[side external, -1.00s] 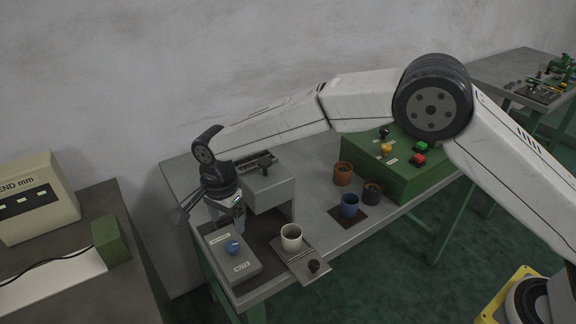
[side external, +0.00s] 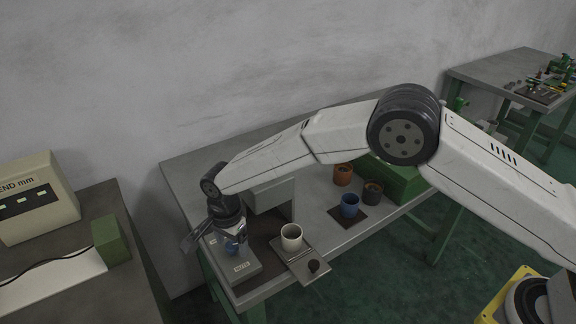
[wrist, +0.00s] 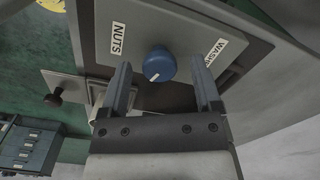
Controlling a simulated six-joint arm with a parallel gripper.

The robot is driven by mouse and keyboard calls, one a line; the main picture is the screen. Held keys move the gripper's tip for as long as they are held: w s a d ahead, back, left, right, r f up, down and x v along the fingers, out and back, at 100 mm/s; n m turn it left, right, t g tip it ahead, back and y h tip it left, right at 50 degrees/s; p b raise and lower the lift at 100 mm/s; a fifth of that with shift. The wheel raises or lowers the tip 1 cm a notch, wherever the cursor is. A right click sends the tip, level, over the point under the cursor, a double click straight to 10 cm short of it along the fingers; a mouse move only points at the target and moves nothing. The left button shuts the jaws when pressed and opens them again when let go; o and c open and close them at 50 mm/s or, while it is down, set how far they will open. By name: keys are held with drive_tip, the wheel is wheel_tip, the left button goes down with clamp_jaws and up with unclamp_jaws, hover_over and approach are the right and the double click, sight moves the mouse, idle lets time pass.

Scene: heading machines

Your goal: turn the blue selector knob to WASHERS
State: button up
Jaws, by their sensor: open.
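The blue selector knob (wrist: 160,65) sits on a grey panel box (wrist: 140,25) between a NUTS label (wrist: 118,38) and a WASHERS label (wrist: 217,52), whose end is partly cut off in the wrist view. A white mark on the knob faces its lower left side there. My gripper (wrist: 163,80) is open, its fingers on either side of the knob; I cannot tell whether they touch it. In the side view my gripper (side external: 236,246) is low over the box (side external: 240,267), and the knob is mostly hidden behind it.
A cream cup (side external: 291,238) stands on a plate with a dark knob (side external: 313,267), just right of the box. A grey housing (side external: 272,193) stands behind. A blue cup (side external: 349,206), orange cup (side external: 342,175) and dark cup (side external: 373,193) stand farther right.

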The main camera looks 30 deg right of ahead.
clamp_jaws()
drive_tip(key=shift+n, duration=0.4)
drive_tip(key=n, duration=0.9)
drive_tip(key=shift+n, duration=0.4)
drive_tip(key=n, duration=1.1)
idle(0.4)
